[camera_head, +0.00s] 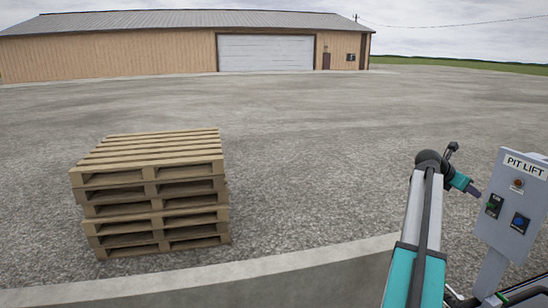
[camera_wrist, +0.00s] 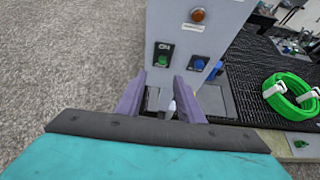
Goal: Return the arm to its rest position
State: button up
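My arm (camera_head: 420,225) reaches forward at the right of the head view, teal and silver. My gripper (camera_head: 475,191) is at its far end, just left of the grey PIT LIFT control box (camera_head: 512,165). In the wrist view my gripper (camera_wrist: 159,80) has its two purple-grey fingers apart with nothing held between them. The control box (camera_wrist: 190,35) is right in front of the fingers. It carries an orange lamp (camera_wrist: 198,15), a green switch (camera_wrist: 162,60) and a blue button (camera_wrist: 199,64). I cannot tell whether a finger touches the box.
A stack of wooden pallets (camera_head: 150,190) stands on gravel at left. A low concrete edge (camera_head: 290,280) runs along the front. A building (camera_head: 180,50) is far back. The gravel beyond is clear.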

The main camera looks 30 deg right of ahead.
jog(key=w+a+f+m+t+y+b, duration=0.1)
jog(key=w+a+f, duration=0.3)
jog(key=f, duration=0.3)
jog(key=w+a+f+y, duration=0.1)
jog(key=w+a+f, duration=0.35)
jog(key=f, duration=0.25)
jog(key=w+a+f+m+t+y+b, duration=0.15)
jog(key=w+a+f, duration=0.35)
jog(key=a+f, duration=1.1)
jog(key=w+a+f+m+y+b, duration=0.1)
jog(key=w+a+f+m+y, duration=0.3)
jog(key=a+f, duration=1.25)
jog(key=s+a+f+m+g+y+b, duration=0.15)
jog(key=s+a+f, duration=0.25)
jog(key=a+f, duration=0.6)
jog(key=s+a+f+m+y+b, duration=0.1)
jog(key=s+a+f+m, duration=0.15)
jog(key=a+f, duration=0.85)
jog(key=s+a+f+m+g+b, duration=0.1)
jog(key=s+a+f+m+g, duration=0.1)
jog(key=s+a, duration=0.8)
jog(key=s+a+f+m+g+y+b, duration=0.1)
jog(key=s+a+f, duration=0.4)
jog(key=s+a, duration=0.5)
jog(key=shift+s+a+m+g+y, duration=0.15)
jog(key=shift+s+m+g+y, duration=0.2)
jog(key=shift+m, duration=0.4)
